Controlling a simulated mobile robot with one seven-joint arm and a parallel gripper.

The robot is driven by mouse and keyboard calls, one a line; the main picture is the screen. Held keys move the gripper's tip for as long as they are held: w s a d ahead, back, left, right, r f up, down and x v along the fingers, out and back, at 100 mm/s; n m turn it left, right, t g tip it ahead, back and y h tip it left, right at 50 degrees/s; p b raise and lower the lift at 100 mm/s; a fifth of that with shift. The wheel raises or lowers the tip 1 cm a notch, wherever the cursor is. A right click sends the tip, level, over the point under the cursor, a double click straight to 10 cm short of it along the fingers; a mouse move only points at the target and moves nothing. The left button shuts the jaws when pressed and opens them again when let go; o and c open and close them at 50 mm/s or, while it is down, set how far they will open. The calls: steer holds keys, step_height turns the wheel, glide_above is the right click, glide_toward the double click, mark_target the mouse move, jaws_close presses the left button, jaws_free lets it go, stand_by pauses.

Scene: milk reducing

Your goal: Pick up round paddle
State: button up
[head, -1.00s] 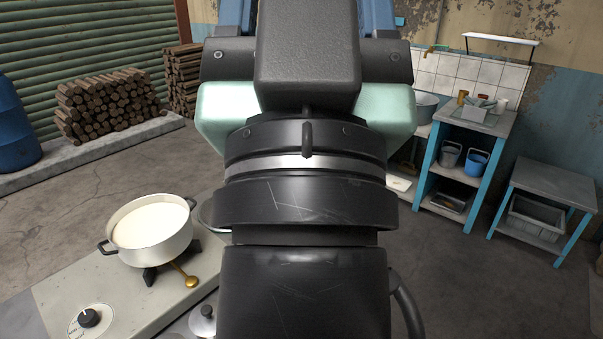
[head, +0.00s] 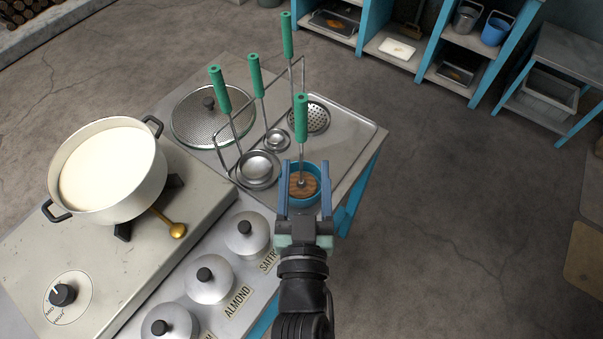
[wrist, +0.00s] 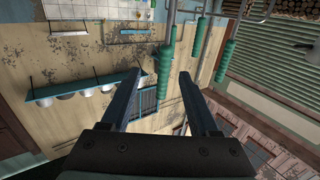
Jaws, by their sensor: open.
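The round paddle has an upright green handle (head: 301,118), a thin metal shaft and a round wooden disc (head: 304,188). The disc sits inside a blue round container (head: 318,167) at the near right part of the counter. My gripper (head: 304,164) is open, its two blue fingers either side of the disc and lower shaft in the head view. In the wrist view, my open gripper (wrist: 160,73) has a green handle (wrist: 165,66) showing between its fingertips, apparently the paddle's. I cannot tell how far beyond the tips it is. Part of the container is hidden by my gripper.
Other green-handled ladles (head: 256,172) and a skimmer (head: 308,117) stand close by at a wire rack (head: 218,140). A pot of milk (head: 110,165) is on the stove at left. Lidded metal containers (head: 247,234) line the near counter.

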mark_target(305, 134)
steer(key=w+p, duration=0.1)
steer(key=w, duration=0.5)
steer(key=shift+w+r, duration=0.1)
steer(key=shift+w, duration=0.3)
steer(key=w, duration=0.1)
steer(key=w+p, duration=0.1)
steer(key=w, duration=0.1)
steer(key=w+p, duration=0.1)
steer(key=shift+w+a+r, duration=0.25)
steer(key=shift+w+r, duration=0.05)
steer(key=shift+r, duration=0.1)
steer(key=shift+w+f, duration=0.15)
steer(key=shift+w, duration=0.25)
jaws_close()
